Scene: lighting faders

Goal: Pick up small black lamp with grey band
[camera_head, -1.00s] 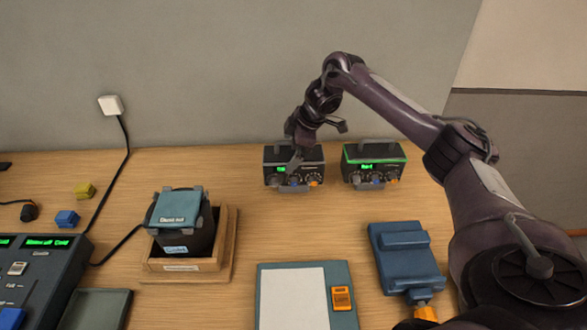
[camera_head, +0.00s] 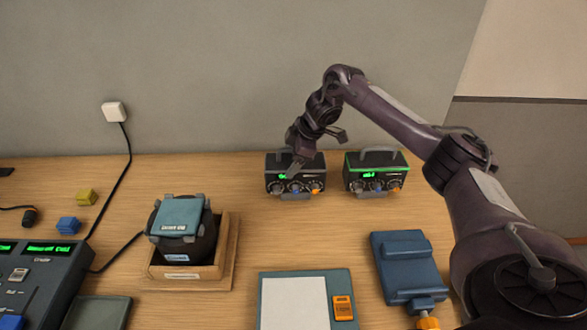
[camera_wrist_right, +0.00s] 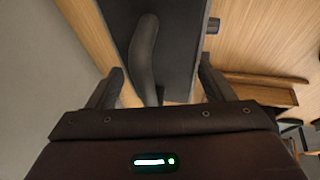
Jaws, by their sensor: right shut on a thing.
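A small black box-shaped lamp (camera_head: 296,187) with knobs and a green display stands on the table near the back wall. My right gripper (camera_head: 297,165) is at its top and hides part of it; I cannot clearly make out a grey band. In the right wrist view, the lamp's dark curved handle (camera_wrist_right: 147,50) lies between the fingers of my right gripper (camera_wrist_right: 158,85), which is shut on it. The lamp's base appears to rest on the table. A similar black box with a green edge (camera_head: 376,184) stands just to its right. My left gripper is not in view.
A round black object with a teal cover (camera_head: 181,217) sits in a wooden tray (camera_head: 228,250) at left. A blue block-shaped device (camera_head: 407,268) and a teal-framed pad (camera_head: 295,300) lie in front. A control panel (camera_head: 40,265) is at far left. Bare table surrounds the lamp's front.

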